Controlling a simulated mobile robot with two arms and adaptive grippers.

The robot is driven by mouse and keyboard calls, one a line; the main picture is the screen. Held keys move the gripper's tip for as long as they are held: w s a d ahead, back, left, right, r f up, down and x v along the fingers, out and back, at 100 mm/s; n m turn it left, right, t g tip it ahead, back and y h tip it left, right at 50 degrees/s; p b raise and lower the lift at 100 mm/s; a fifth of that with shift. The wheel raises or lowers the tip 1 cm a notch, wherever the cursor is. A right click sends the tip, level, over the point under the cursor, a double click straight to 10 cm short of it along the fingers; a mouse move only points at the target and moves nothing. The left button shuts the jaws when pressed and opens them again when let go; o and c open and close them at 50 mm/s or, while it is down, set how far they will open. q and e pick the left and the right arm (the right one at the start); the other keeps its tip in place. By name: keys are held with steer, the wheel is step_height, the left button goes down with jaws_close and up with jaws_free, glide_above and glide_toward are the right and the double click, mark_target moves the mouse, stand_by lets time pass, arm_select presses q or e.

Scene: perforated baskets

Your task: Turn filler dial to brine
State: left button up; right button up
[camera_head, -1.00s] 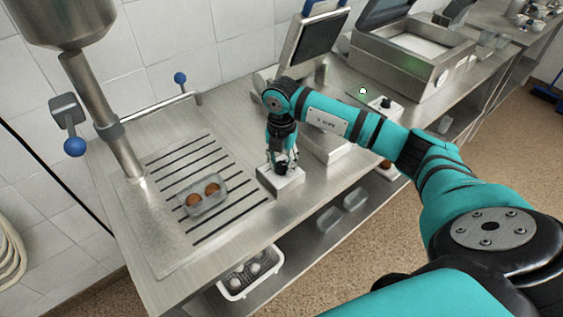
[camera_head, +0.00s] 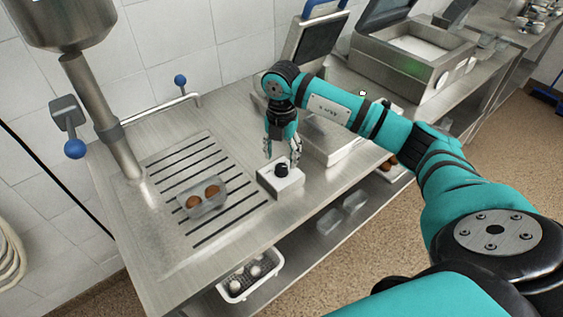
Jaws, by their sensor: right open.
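The filler dial is a black knob (camera_head: 282,170) on a small white box (camera_head: 285,186), which sits on the steel table to the right of the slotted drain. My right gripper (camera_head: 281,160) points down just above and behind the knob, with its fingers spread apart and nothing between them. The knob shows clear of the fingers. Any markings on the dial are too small to read. The filler's steel hopper and pipe (camera_head: 101,105) stand at the left. My left gripper is not in view.
A clear tray with two brown items (camera_head: 207,194) sits on the slotted drain. A scale-like device with a tilted screen (camera_head: 312,36) and a steel machine with an open lid (camera_head: 412,48) stand behind. A white perforated basket (camera_head: 237,287) is on the lower shelf.

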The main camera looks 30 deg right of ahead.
mark_target(282, 165)
step_height(282, 165, up, 8)
stand_by(0.6)
